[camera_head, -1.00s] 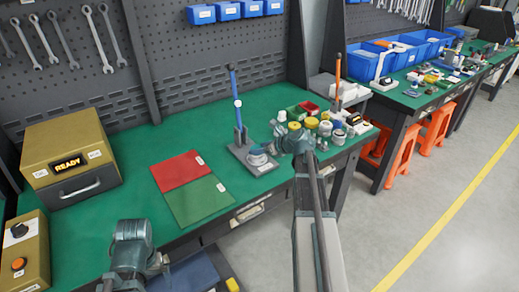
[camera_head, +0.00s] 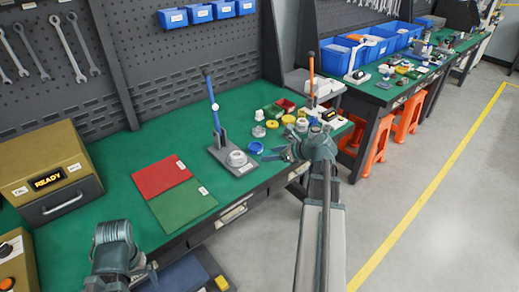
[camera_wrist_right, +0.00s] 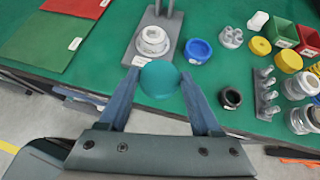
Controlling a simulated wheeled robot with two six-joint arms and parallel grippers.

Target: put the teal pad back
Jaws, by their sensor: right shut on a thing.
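The teal pad (camera_wrist_right: 160,79) is a round disc between the fingertips of my right gripper (camera_wrist_right: 158,82) in the right wrist view. The gripper is shut on it and holds it in front of the press stand (camera_wrist_right: 132,46). In the head view my right gripper (camera_head: 276,153) is to the right of the press stand (camera_head: 221,142), near the bench's front edge. A white round part (camera_head: 237,158) sits on the stand's base. My left gripper (camera_head: 140,277) is at the lower left, away from these things; its opening is unclear.
A blue ring (camera_wrist_right: 198,50), a black ring (camera_wrist_right: 231,98), a yellow disc (camera_wrist_right: 260,46) and a rack of grey pegs (camera_wrist_right: 267,92) stand to the right of the pad. Red and green mats (camera_head: 176,188) lie left of the stand.

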